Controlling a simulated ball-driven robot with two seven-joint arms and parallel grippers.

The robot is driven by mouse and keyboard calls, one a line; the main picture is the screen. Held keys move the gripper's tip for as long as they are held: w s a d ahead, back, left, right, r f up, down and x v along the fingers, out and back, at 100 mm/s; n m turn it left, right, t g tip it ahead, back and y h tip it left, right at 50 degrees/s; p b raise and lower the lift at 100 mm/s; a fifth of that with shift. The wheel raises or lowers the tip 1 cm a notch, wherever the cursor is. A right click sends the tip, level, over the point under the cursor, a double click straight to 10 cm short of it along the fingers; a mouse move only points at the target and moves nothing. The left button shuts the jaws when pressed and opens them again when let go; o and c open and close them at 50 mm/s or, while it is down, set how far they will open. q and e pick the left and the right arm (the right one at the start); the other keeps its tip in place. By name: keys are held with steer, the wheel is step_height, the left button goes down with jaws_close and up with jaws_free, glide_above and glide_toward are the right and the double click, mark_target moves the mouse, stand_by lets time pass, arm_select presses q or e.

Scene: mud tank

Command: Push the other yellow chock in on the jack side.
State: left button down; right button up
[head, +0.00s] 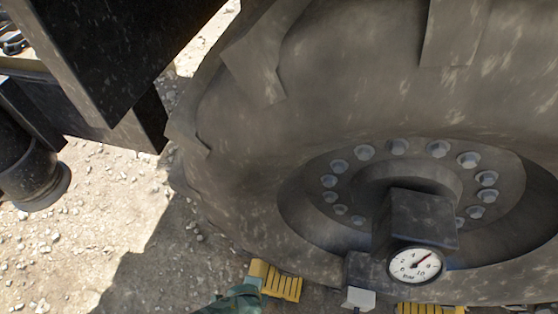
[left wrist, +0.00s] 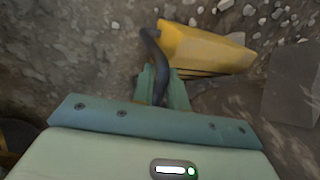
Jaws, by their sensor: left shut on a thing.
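The yellow chock (head: 282,284) sits on the ground at the lower left edge of the big tyre (head: 340,80). I cannot tell whether it touches the rubber. In the left wrist view the chock (left wrist: 205,47) has a dark curved handle (left wrist: 153,52). My green left gripper (head: 236,299) is beside the chock's left end, and its fingers (left wrist: 163,88) are shut on that handle. A second yellow chock (head: 430,308) shows at the bottom edge, partly cut off. A dark cylinder with a flared foot (head: 32,175), perhaps the jack, stands at far left. My right gripper is out of view.
A dark box with a round dial gauge (head: 416,265) sits in front of the bolted hub (head: 395,165). A pale block (head: 358,299) lies below it. A dark beam (head: 110,50) hangs at upper left. Stony ground (head: 110,215) is open left of the tyre, partly shadowed.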

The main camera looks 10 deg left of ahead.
arm_select(q)
steer(key=shift+w+d, duration=0.3)
steer(key=shift+d, duration=0.1)
steer(key=shift+s+a, duration=0.35)
steer(key=shift+a, duration=0.15)
steer(key=shift+w+d, duration=0.1)
steer(key=shift+w, duration=0.2)
steer(key=shift+w+d, duration=0.1)
steer(key=shift+w, duration=0.05)
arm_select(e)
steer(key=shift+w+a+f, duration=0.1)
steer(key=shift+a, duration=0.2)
arm_select(q)
steer(key=shift+d, duration=0.15)
